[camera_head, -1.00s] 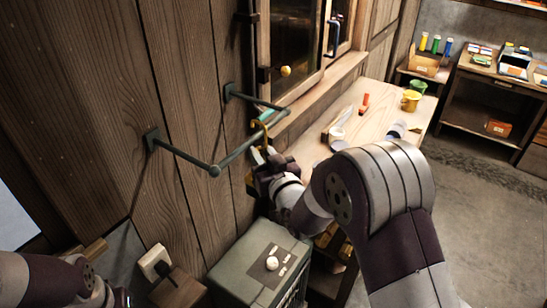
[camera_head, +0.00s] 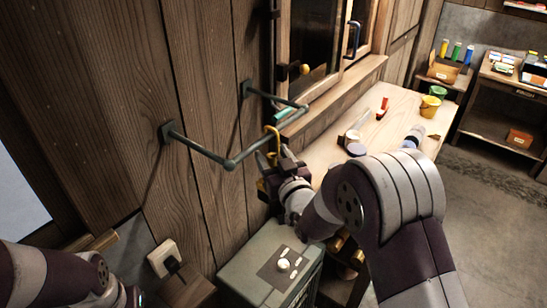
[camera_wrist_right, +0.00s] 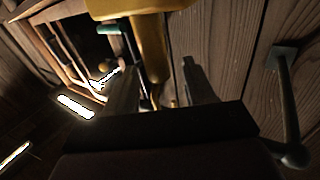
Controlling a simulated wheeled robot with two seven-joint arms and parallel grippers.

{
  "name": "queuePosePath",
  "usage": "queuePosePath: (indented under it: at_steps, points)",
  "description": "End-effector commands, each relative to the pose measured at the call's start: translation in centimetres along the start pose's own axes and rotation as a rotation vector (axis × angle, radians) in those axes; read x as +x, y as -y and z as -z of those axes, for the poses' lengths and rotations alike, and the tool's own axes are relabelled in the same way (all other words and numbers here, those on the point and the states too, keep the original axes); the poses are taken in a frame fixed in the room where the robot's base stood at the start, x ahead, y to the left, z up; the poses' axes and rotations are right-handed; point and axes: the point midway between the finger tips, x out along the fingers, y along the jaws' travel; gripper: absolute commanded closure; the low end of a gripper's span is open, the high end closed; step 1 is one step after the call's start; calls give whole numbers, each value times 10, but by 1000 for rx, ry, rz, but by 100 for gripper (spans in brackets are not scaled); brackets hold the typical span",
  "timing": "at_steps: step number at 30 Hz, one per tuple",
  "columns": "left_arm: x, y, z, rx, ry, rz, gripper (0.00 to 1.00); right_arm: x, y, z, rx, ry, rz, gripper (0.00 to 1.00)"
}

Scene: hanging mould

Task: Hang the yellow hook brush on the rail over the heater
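The yellow hook brush (camera_head: 274,133) shows in the head view as a curved hook crossing the outer bar of the rail (camera_head: 197,151). Its lower part is hidden by my right gripper (camera_head: 277,160). I cannot tell whether the rail bears its weight. In the right wrist view the yellow brush (camera_wrist_right: 150,45) is large and close, between the two spread fingers of the right gripper (camera_wrist_right: 158,85), with gaps beside it. The heater (camera_head: 250,262) is the grey box below. My left gripper (camera_head: 133,297) is only partly in view at the bottom left.
A wooden workbench (camera_head: 335,150) stands to the right with tools, a yellow cup (camera_head: 429,106) and a green cup (camera_head: 438,92). The window (camera_head: 315,50) is behind the rail.

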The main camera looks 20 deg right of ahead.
Motion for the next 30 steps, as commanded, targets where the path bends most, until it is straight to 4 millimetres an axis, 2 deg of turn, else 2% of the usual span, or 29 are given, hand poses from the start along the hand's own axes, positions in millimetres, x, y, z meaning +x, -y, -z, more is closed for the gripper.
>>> queuePosePath:
  at_steps: [5, 8, 11, 16, 21, 25, 30]
  points:
    - [1, 0, 0, 0, 0, 0, 100, -1, 0, -1, 0, 1, 0, 46]
    - [6, 0, -1, 0, 0, 0, 100, -8, 0, -2, 0, 1, 0, 46]
    - [15, 0, -2, 0, 0, 0, 100, -27, 0, -4, 0, -1, 0, 46]
    - [32, 0, -4, 0, 0, 0, 100, -74, 0, -4, 0, -3, -1, 46]
    - [30, 0, -4, 0, 0, 0, 100, -109, 0, -1, 1, 1, -2, 46]
    - [31, 0, -4, 0, 0, 0, 100, -123, 0, -1, 0, 1, -1, 46]
    - [31, 0, -4, 0, 0, 0, 100, -128, 0, -2, -2, 9, -1, 46]
